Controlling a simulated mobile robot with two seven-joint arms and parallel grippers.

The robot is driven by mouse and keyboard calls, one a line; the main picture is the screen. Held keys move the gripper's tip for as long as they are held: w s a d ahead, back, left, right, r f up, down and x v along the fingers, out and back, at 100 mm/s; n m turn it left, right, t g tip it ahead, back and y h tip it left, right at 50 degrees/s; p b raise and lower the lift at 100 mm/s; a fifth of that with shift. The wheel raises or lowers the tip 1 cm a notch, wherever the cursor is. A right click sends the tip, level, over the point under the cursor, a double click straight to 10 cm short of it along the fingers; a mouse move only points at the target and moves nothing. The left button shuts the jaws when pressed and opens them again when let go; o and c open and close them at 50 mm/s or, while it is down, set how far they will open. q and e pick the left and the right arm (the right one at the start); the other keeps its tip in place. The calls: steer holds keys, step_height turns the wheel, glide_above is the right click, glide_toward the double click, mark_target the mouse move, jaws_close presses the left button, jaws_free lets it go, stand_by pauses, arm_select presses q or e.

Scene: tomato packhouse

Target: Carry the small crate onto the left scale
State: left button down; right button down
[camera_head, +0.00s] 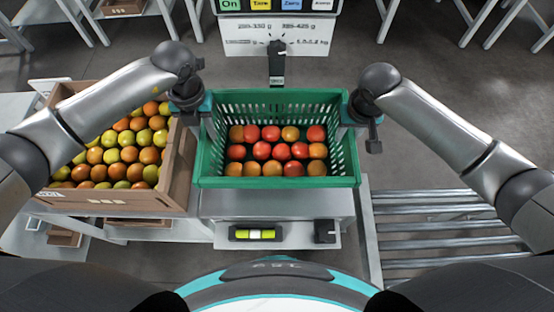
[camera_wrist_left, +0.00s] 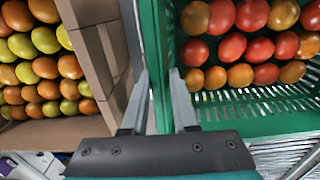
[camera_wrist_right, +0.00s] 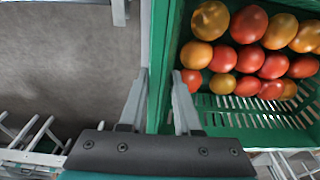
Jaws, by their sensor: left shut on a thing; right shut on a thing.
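The green small crate (camera_head: 275,182), holding red and orange tomatoes, is level in the middle of the head view. My left gripper (camera_head: 206,110) is shut on its left wall, seen between the fingers in the left wrist view (camera_wrist_left: 158,60). My right gripper (camera_head: 348,112) is shut on its right wall, also between the fingers in the right wrist view (camera_wrist_right: 160,60). I cannot tell whether the crate touches the platform, nor whether this is the left scale.
A larger brown box (camera_head: 120,203) of green and orange tomatoes stands close on the left. A roller conveyor (camera_head: 430,230) lies at the right. White table legs stand at the back.

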arm_select(q)
steer(key=shift+w+f, duration=0.1)
steer(key=shift+f, duration=0.05)
arm_select(e)
steer(key=shift+f, duration=0.2)
